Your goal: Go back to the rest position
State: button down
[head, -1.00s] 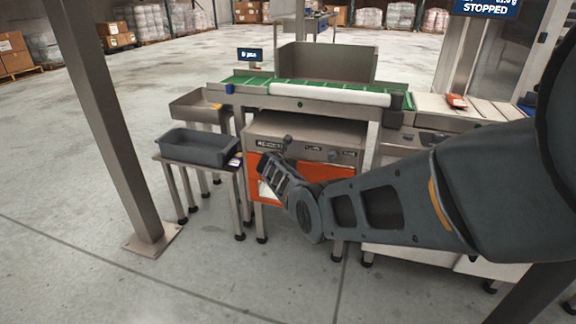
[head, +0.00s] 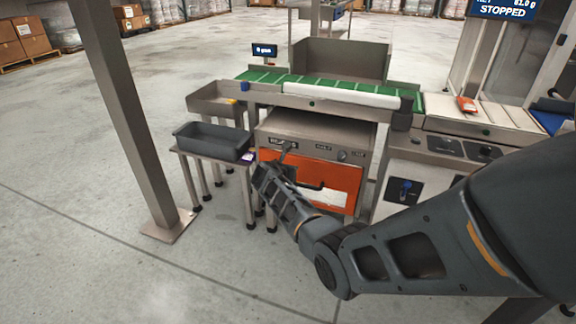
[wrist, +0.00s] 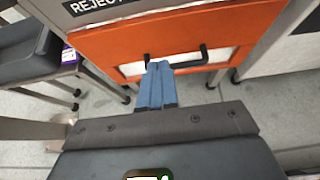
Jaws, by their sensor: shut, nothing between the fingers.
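My gripper (wrist: 156,82) shows in the wrist view with its two blue fingers together and nothing between them. It points toward the orange reject drawer front (wrist: 115,52), near the black bar handle (wrist: 190,62). I cannot tell whether the fingertips touch the handle. In the head view my arm reaches in from the right, and my gripper (head: 283,152) is in front of the orange drawer (head: 318,178) under the conveyor. The drawer looks shut. The fingertips are small and partly hidden there.
A grey tray (head: 212,140) stands on a small table left of the drawer. A steel post (head: 135,120) rises at the left. An orange packet (head: 466,104) lies on the right belt. The floor at front left is clear.

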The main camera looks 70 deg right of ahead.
jog(key=shift+a+r, duration=0.2)
jog(key=shift+a, duration=0.25)
jog(key=shift+a, duration=0.1)
jog(key=s+a+f+m+t+y+p, duration=0.1)
jog(key=s+a+f+m+t, duration=0.1)
jog(key=a, duration=0.7)
jog(key=s+a+f+m+t+y+p, duration=0.1)
jog(key=s+a+f+t+y, duration=0.15)
jog(key=a, duration=0.65)
jog(key=s+a+f+m+t+y+p, duration=0.1)
jog(key=a+f+m+t, duration=0.15)
jog(key=a, duration=0.75)
jog(key=s+a+r+m+t+y+p, duration=0.25)
jog(key=s+a+r, duration=0.25)
jog(key=s+a, duration=0.5)
jog(key=s+a+r+m+t+y, duration=0.1)
jog(key=s+a+r+m, duration=0.2)
jog(key=r, duration=0.6)
jog(key=s+a+r+m+t+y+p, duration=0.1)
jog(key=s+a+r+m, duration=0.3)
jog(key=r, duration=0.6)
jog(key=s+a+r+m+t+y+p, duration=0.1)
jog(key=s+a+r+m+t+y, duration=0.2)
jog(key=s+a+r, duration=0.4)
notch_tip(320, 180, up, 3)
jog(key=shift+s+r, duration=0.1)
jog(key=shift+s, duration=0.35)
